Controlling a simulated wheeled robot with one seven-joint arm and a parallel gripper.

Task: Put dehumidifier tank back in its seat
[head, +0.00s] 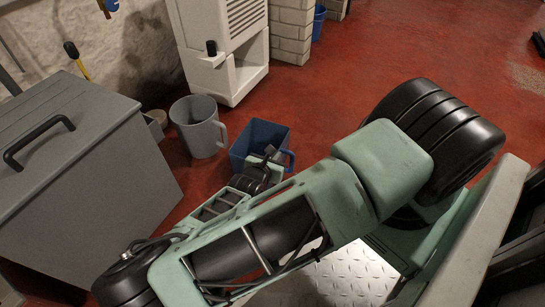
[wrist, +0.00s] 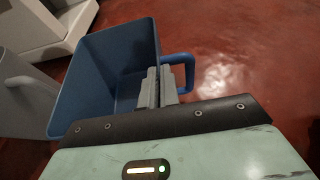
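The dehumidifier tank (head: 262,133) is a blue, open-topped box with a blue loop handle on its right side. It stands upright on the red floor, and its interior looks empty in the wrist view (wrist: 100,65). My gripper (head: 268,154) is at the tank's near right side. In the wrist view my grey fingers (wrist: 158,85) are close together, one on each side of the tank's handle-side wall, beside the handle. My gripper hides part of the wall. The white dehumidifier (head: 233,40) stands behind, with an open cavity, the seat, low in its front (head: 252,62).
A grey jug (head: 198,128) with a handle stands just left of the tank. A large grey lidded chest (head: 90,160) is at the left. A white brick pillar (head: 292,28) is right of the dehumidifier, with a blue bucket (head: 319,22) beyond. The red floor at centre right is clear.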

